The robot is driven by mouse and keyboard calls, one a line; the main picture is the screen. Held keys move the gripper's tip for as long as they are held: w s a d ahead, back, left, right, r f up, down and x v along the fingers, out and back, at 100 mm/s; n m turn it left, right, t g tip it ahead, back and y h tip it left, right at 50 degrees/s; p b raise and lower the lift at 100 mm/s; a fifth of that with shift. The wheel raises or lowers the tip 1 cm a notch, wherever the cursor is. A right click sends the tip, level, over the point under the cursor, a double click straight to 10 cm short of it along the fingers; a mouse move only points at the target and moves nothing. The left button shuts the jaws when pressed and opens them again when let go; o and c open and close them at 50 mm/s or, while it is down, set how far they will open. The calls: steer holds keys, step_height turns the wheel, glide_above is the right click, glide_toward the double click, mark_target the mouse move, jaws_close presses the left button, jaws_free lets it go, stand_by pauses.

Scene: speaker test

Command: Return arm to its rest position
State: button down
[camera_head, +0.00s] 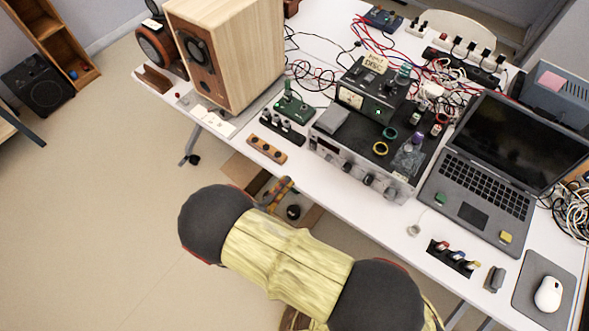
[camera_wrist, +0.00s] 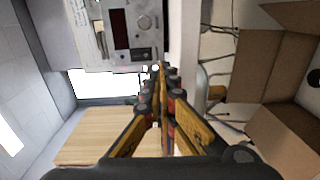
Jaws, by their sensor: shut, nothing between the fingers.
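My gripper (camera_head: 284,184) shows in the head view just past the end of my arm, off the table's front edge and above an open cardboard box. Part of it is hidden behind my arm's dark joint. In the wrist view my gripper (camera_wrist: 159,72) has its yellow and dark fingers brought together at the tips, with nothing between them. My arm, with its yellow cover and dark joints, reaches up from the bottom of the head view.
The white table (camera_head: 399,236) holds a wooden speaker (camera_head: 228,50), stacked instruments (camera_head: 345,150), cables and a laptop (camera_head: 487,170). The cardboard box (camera_head: 240,170) also shows in the wrist view (camera_wrist: 264,75). The floor (camera_head: 95,215) at left is clear.

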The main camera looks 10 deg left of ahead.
steer(key=shift+s+a+f, duration=0.1)
steer(key=shift+s+a, duration=0.1)
steer(key=shift+s, duration=0.2)
steer(key=shift+s+a+f, duration=0.1)
steer(key=shift+s+a, duration=0.05)
steer(key=shift+s, duration=0.25)
